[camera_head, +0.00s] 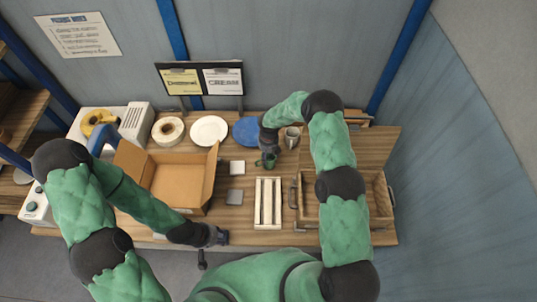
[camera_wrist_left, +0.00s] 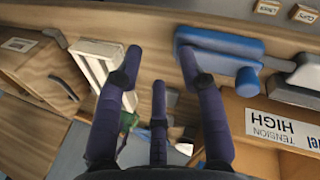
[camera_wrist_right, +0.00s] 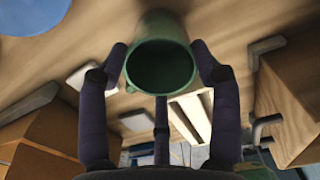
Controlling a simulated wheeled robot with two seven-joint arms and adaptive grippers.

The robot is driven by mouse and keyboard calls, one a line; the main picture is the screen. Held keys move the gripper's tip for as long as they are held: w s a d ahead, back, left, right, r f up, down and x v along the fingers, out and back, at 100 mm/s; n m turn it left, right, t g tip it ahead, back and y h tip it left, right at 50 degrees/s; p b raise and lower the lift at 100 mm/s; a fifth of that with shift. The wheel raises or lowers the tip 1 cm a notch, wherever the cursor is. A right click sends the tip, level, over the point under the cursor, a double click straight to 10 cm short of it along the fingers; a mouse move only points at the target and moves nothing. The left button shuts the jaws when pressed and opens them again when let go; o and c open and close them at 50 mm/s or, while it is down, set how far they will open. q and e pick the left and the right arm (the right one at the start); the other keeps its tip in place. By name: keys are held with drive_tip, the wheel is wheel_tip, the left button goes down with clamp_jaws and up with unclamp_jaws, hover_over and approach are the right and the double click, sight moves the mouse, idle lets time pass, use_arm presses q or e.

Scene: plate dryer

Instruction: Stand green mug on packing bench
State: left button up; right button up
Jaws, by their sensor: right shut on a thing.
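The green mug (camera_head: 268,161) is at the middle of the packing bench (camera_head: 240,214), in front of the blue plate. My right gripper (camera_head: 268,149) is shut on it from above. In the right wrist view the fingers sit on both sides of the mug (camera_wrist_right: 160,72), and its open mouth faces the camera. The bench top shows behind it; I cannot tell whether its base touches the wood. My left gripper (camera_head: 220,237) is at the front edge of the bench. Its fingers are spread and empty in the left wrist view (camera_wrist_left: 165,75).
A white slatted rack (camera_head: 268,203) stands just in front of the mug, with a wooden crate (camera_head: 381,195) to the right. An open cardboard box (camera_head: 180,182) is left. A white plate (camera_head: 209,130), the blue plate (camera_head: 246,131) and a grey mug (camera_head: 292,137) stand behind. Two small squares lie between box and rack.

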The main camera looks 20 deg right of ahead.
drive_tip(key=o, duration=1.7)
